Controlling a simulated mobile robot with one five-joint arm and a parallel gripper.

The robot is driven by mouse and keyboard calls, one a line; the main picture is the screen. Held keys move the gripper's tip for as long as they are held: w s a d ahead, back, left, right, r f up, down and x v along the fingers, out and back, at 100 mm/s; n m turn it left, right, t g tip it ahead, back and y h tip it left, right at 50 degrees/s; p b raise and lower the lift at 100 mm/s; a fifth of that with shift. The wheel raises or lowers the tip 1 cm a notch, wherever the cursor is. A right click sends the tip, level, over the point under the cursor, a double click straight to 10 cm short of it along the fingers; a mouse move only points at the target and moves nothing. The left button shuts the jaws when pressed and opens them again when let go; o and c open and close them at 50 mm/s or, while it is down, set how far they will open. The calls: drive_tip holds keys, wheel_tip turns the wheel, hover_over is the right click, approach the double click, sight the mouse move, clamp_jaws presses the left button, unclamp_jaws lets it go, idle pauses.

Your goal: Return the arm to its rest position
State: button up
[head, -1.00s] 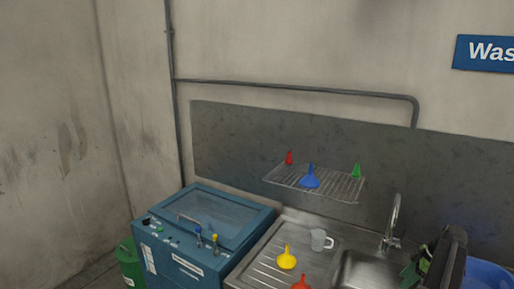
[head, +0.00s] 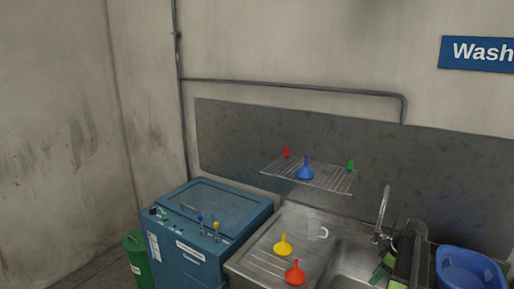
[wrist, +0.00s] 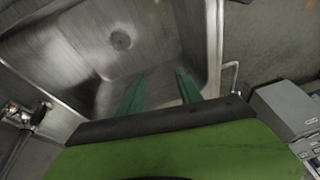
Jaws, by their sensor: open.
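My arm shows at the lower right of the head view, in front of the right side of the steel sink (head: 345,262). My gripper (wrist: 158,84) shows in the wrist view as two green fingers spread apart with nothing between them. It is above the sink basin, whose round drain (wrist: 120,40) shows beyond the fingertips. In the head view the green gripper (head: 384,272) is small and partly cut off by the frame's lower edge.
A wire shelf (head: 327,184) holds three funnels. A tap (head: 384,212) and a blue tub (head: 468,265) are close to my arm. A teal machine (head: 190,262) stands left.

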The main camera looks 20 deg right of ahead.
drive_tip(key=w+a+m+g+h, duration=0.1)
drive_tip(key=w+a, duration=0.3)
drive_tip(key=a, duration=0.8)
drive_tip(key=w+a+f+m, duration=0.15)
drive_tip(key=w+a, duration=0.25)
drive_tip(key=a, duration=0.9)
drive_tip(key=w+a+m+g+h, duration=0.15)
drive_tip(key=w+a, duration=0.25)
drive_tip(key=a, duration=0.8)
drive_tip(key=s+a+m, duration=0.2)
drive_tip(key=a, duration=1.3)
wheel_tip(320, 180, down, 15)
drive_tip(key=s+d+b, duration=0.1)
drive_tip(key=s+b, duration=0.1)
drive_tip(key=b, duration=1.3)
drive_tip(key=shift+s+d, duration=0.15)
drive_tip(key=shift+d, duration=0.2)
